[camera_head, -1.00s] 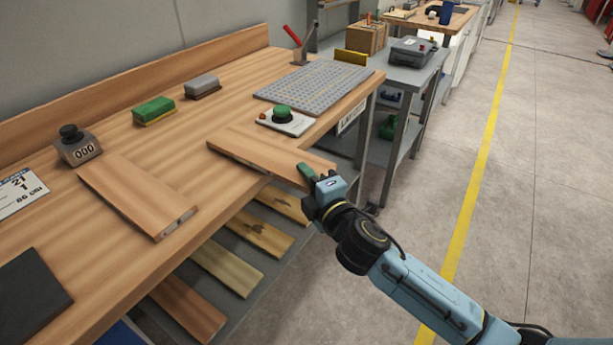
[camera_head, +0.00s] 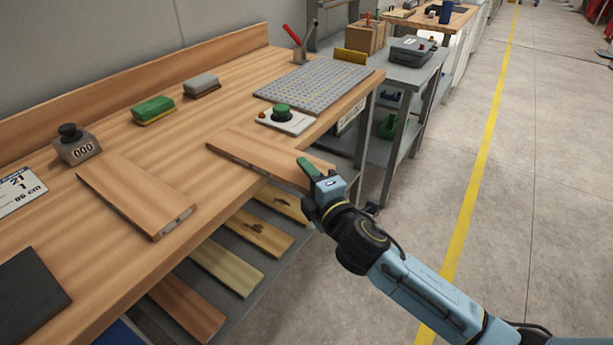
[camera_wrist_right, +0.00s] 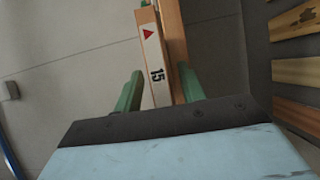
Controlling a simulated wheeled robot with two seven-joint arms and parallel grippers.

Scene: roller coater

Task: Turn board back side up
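A wooden board (camera_head: 255,154) lies on the workbench (camera_head: 215,95) with its right end over the front edge. A second board (camera_head: 135,192) lies flat to its left; small dark marks show on its end. My right gripper (camera_head: 309,170) is at the first board's overhanging end, with one green finger seen above it. In the right wrist view, the green fingers (camera_wrist_right: 160,85) stand apart on either side of the board (camera_wrist_right: 174,45); a thin gap shows at the left finger. A white label with "15" and a red triangle shows there. My left gripper is out of view.
Several boards (camera_head: 258,233) lie on the shelf below.

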